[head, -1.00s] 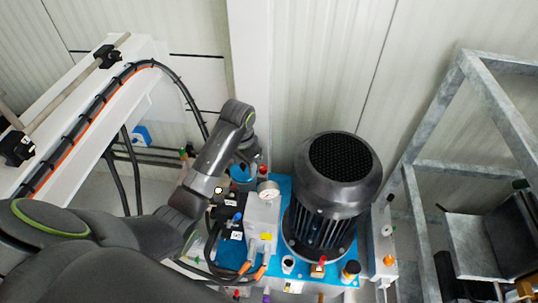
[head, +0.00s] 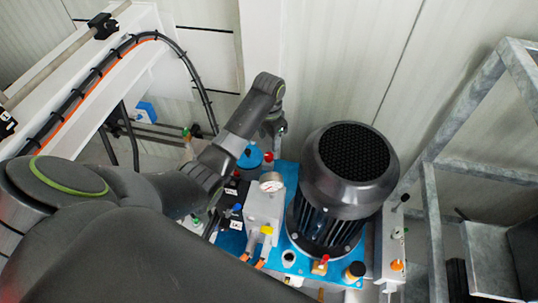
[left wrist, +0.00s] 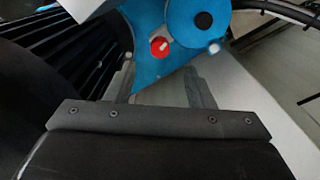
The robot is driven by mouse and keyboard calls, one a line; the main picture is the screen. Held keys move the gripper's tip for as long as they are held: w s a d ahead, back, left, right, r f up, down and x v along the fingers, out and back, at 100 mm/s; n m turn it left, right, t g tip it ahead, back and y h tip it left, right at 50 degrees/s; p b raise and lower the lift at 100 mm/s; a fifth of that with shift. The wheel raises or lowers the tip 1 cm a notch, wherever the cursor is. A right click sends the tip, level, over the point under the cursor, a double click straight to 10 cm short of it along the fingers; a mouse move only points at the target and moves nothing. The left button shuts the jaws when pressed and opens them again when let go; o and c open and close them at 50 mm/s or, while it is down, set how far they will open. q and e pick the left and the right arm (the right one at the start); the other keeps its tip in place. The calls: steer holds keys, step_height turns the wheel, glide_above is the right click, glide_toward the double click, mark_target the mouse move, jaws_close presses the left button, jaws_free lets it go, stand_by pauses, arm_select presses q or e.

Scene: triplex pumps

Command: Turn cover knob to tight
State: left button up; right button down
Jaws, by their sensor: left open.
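A blue round cover (head: 250,157) sits at the back left of the blue pump plate in the head view. In the left wrist view the cover (left wrist: 178,20) shows at the top with a black knob (left wrist: 204,20) at its middle. A red knob (head: 268,156) stands beside the cover; it also shows in the left wrist view (left wrist: 159,46). I cannot tell which is the cover knob. My left gripper (left wrist: 159,78) is open and empty, its two fingers pointing toward the red knob, apart from it. In the head view the left gripper (head: 277,129) hangs above the red knob.
A large black motor (head: 342,190) stands right of the gripper. A pressure gauge (head: 271,182) and a grey block (head: 263,210) are in front. A grey metal frame (head: 432,215) is at the right; the wall is close behind.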

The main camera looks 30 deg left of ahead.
mark_target(269, 155)
arm_select(q)
step_height(269, 155, down, 7)
steer(key=shift+r+b, duration=0.1)
steer(key=shift+b, duration=0.4)
steer(key=shift+f, duration=0.75)
arm_select(e)
steer(key=shift+s+f, duration=0.45)
steer(key=shift+f, duration=0.25)
arm_select(q)
steer(key=c, duration=1)
arm_select(e)
steer(key=shift+w+r, duration=0.1)
steer(key=shift+w, duration=0.1)
